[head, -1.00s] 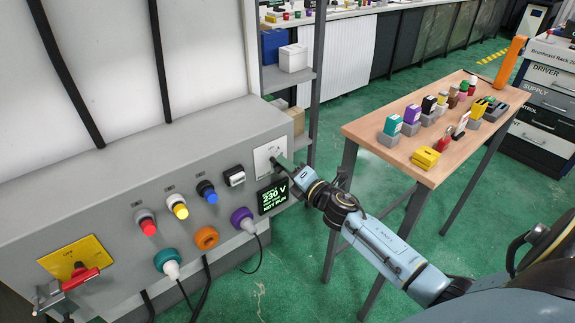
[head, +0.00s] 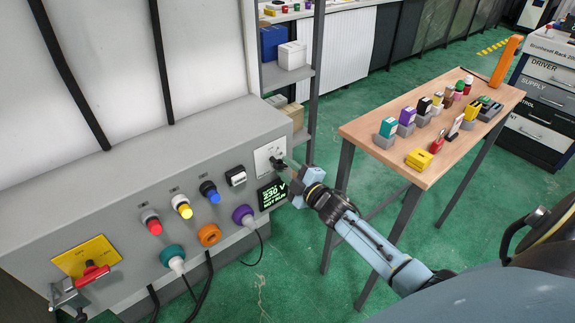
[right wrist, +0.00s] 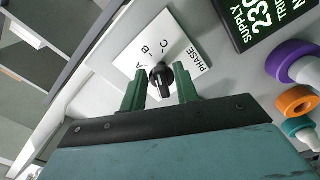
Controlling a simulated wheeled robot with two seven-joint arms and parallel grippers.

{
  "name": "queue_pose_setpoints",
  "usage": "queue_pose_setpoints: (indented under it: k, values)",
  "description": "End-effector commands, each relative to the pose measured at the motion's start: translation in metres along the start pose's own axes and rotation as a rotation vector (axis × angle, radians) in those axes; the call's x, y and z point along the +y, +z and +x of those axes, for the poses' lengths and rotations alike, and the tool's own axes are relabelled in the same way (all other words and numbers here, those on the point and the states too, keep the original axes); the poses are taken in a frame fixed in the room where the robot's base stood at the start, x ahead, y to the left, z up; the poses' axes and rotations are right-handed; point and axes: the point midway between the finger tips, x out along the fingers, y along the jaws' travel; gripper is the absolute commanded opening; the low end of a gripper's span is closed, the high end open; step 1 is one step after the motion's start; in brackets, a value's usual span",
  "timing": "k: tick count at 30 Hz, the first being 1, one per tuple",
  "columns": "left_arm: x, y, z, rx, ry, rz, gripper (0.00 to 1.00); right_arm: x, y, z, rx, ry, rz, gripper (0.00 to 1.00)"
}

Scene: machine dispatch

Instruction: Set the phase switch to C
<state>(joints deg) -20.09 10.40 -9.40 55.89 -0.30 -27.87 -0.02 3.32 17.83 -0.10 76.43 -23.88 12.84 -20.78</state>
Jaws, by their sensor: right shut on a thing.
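The phase switch is a black knob (head: 278,163) on a white plate (head: 263,157) at the right end of the grey panel. In the right wrist view the knob (right wrist: 161,76) sits between the two green fingers of my right gripper (right wrist: 160,88). The plate (right wrist: 181,33) reads PHASE, with A, B and C beside the knob. My right gripper (head: 286,164) is shut on the knob. I cannot tell which letter the knob's pointer marks. My left gripper is not in view.
A display (head: 272,195) showing 230 V is just below the switch. Coloured buttons, sockets and a red-handled switch (head: 92,274) line the panel (head: 130,185) to the left. A wooden table (head: 385,150) with several small parts stands right of my arm.

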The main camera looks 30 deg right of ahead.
Motion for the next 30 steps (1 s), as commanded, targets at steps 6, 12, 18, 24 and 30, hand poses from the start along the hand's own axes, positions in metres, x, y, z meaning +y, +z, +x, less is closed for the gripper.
queue_pose_setpoints:
  k: [6,12,18,24,30]
  values:
    - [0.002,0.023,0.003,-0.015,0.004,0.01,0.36,-0.002,-0.001,0.0,-0.001,-0.002,0.155,0.08]
    - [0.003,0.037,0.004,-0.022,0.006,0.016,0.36,-0.003,-0.001,0.0,0.001,-0.002,0.252,0.08]
    - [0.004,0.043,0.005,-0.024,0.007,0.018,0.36,-0.004,-0.001,0.0,0.0,-0.002,0.3,0.08]
    - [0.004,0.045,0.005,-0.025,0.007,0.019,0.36,-0.004,-0.001,0.0,0.0,-0.002,0.314,0.08]
    - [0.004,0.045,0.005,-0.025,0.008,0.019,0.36,-0.005,-0.001,0.0,0.001,-0.002,0.314,0.08]
